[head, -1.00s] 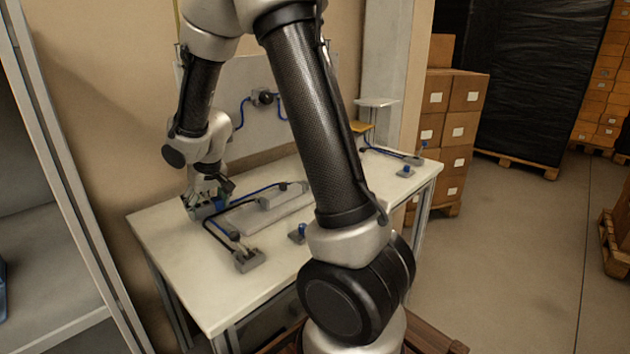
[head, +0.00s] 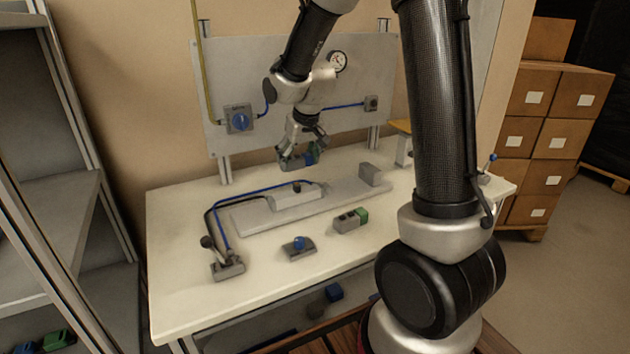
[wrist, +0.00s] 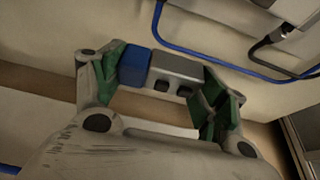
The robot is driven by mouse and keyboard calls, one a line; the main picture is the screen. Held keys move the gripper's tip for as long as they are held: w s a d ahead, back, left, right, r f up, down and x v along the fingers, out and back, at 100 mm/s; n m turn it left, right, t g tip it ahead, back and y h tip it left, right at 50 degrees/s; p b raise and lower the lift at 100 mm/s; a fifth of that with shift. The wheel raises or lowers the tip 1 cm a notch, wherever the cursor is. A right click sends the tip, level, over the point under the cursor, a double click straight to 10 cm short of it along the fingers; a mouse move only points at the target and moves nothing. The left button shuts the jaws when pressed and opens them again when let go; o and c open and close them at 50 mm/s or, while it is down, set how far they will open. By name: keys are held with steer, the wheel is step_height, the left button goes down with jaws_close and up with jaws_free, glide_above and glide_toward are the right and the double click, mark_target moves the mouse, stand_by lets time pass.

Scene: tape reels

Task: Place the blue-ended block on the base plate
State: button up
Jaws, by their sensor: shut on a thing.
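The blue-ended block (head: 292,161) is a grey block with one blue end. My gripper (head: 304,150) is shut on it and holds it above the back of the table. In the wrist view my gripper (wrist: 160,80) has its green-padded fingers at the two ends of the block (wrist: 177,68), the blue end at left. The base plate (head: 265,222) is a long, pale grey plate lying on the table, below and in front of the held block. A grey block sits on its left part (head: 297,195) and a small grey upright block (head: 370,175) at its right end.
A green-ended block (head: 350,221) and a small fixture with a blue knob (head: 298,247) lie in front of the plate. A grey fitting (head: 227,266) with black and blue hoses is at left. A panel (head: 285,75) with a gauge stands behind.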

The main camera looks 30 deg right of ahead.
steer(key=shift+d+f, duration=0.1)
steer(key=shift+f, duration=2.95)
steer(key=shift+f, duration=0.15)
steer(key=o, duration=1.1)
